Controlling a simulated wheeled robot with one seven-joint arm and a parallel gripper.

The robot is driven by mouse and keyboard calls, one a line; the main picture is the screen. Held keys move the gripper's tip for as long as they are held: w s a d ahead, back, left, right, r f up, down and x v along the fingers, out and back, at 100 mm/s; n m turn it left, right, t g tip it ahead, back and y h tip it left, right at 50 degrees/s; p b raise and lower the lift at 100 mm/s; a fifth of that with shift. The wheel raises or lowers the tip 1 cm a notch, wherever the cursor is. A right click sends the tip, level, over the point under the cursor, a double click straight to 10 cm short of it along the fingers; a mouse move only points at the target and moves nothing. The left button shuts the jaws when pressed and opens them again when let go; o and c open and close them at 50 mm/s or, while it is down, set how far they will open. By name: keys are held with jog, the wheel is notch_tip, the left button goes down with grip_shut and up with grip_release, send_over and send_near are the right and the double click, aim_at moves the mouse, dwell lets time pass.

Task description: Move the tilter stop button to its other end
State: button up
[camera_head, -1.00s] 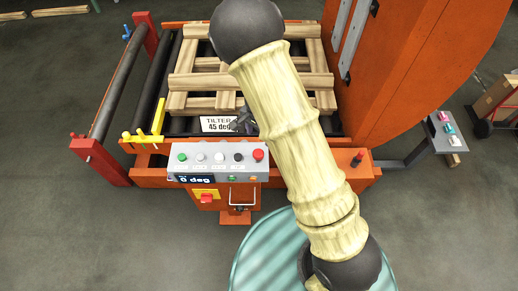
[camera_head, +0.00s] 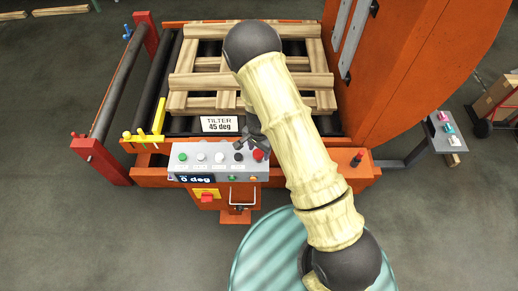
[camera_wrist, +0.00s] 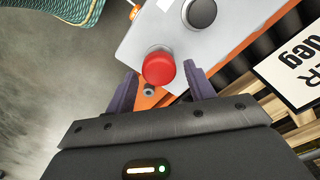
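The red mushroom stop button (camera_head: 259,155) is at the right end of the grey control panel (camera_head: 220,170). In the wrist view the red button (camera_wrist: 158,66) lies between the tips of my two dark fingers, with the black button beyond it. My gripper (camera_head: 252,142) is just behind the panel's right end, close to the red button. In the wrist view my gripper (camera_wrist: 161,80) is open, and contact with the button cannot be told. Whether the button is pressed in or out cannot be told.
The panel also has green, white and black buttons and a small display (camera_head: 195,179). A "TILTER 45 deg" sign (camera_head: 220,124) and a wooden pallet (camera_head: 205,100) are behind.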

aim_at(259, 152)
grip_shut()
jog(key=shift+w+r+p, duration=0.1)
jog(key=shift+r+p, duration=0.3)
jog(key=shift+r, duration=0.2)
jog(key=shift+o, duration=1.1)
grip_release()
jog(key=shift+r, duration=0.15)
notch_tip(259, 152, up, 17)
jog(key=b, duration=0.1)
jog(key=shift+r, duration=0.1)
